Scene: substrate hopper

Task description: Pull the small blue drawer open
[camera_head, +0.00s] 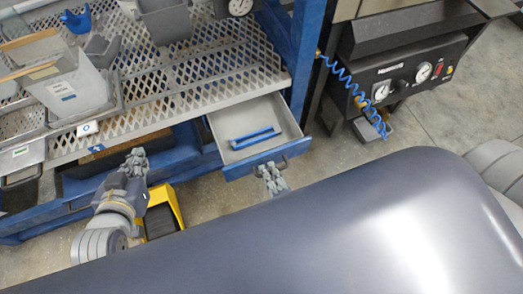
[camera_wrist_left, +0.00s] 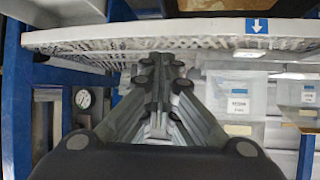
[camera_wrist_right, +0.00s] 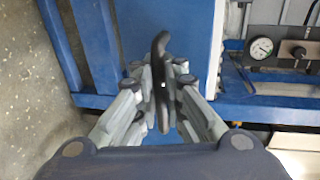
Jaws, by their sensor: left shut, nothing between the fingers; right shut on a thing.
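The small blue drawer (camera_head: 285,112) stands pulled out from under the perforated metal shelf, with its grey inside showing. A blue bar-shaped object (camera_head: 252,138) lies in it. My right gripper (camera_head: 270,172) is at the drawer's front. In the right wrist view, my right gripper (camera_wrist_right: 161,85) is shut on the dark drawer handle (camera_wrist_right: 161,45), with the blue drawer front (camera_wrist_right: 190,25) behind it. My left gripper (camera_head: 137,158) is shut and empty, left of the drawer and in front of the bench. It also shows in the left wrist view (camera_wrist_left: 161,62), fingertips together below the shelf edge.
The perforated shelf (camera_head: 180,85) above holds grey bins (camera_head: 165,20) and clear boxes (camera_head: 65,90). A yellow-edged pedal (camera_head: 178,208) is on the floor near my left arm. A dark gauge panel (camera_head: 400,75) with a coiled blue hose (camera_head: 350,85) stands to the right.

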